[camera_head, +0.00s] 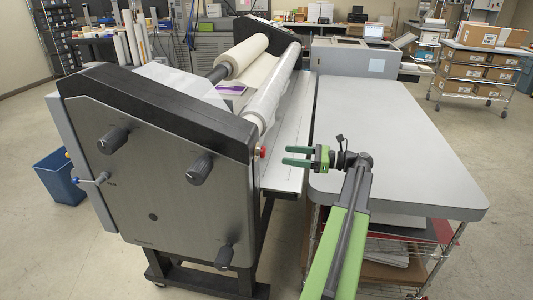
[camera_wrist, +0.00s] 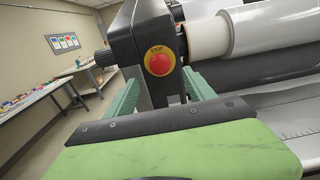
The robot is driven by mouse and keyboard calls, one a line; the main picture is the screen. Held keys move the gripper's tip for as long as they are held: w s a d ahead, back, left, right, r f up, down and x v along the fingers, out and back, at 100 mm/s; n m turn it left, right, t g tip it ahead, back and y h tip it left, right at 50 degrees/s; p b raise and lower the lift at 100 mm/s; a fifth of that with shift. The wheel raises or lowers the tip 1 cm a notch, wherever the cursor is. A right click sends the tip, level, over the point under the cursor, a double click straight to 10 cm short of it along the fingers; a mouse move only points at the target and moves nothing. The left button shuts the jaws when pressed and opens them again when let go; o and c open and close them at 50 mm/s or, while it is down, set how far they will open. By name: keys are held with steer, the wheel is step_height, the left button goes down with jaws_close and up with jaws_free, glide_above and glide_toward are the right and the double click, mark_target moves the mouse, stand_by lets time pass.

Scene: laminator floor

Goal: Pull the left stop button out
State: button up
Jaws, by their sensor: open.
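The left stop button (camera_head: 262,152) is a small red knob on the front edge of the laminator's near end panel. In the wrist view the red button (camera_wrist: 159,61) sits on a yellow ring marked STOP, on a dark upright housing. My gripper (camera_head: 285,155) has green fingers that are apart and empty, pointing left at the button with a gap between. In the wrist view my gripper (camera_wrist: 160,95) has one finger on each side of the button, lower in the picture. Whether the button is pressed in cannot be told.
The laminator (camera_head: 170,185) has dark knobs on its end panel and film rolls (camera_head: 243,57) behind the button. A grey table (camera_head: 400,130) lies under and beside my arm. A blue bin (camera_head: 60,178) stands at far left. Floor is free in front.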

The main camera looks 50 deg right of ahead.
mark_target(261, 152)
steer(key=x, duration=0.8)
steer(key=shift+w+a, duration=0.15)
steer(key=shift+w, duration=0.15)
jaws_close()
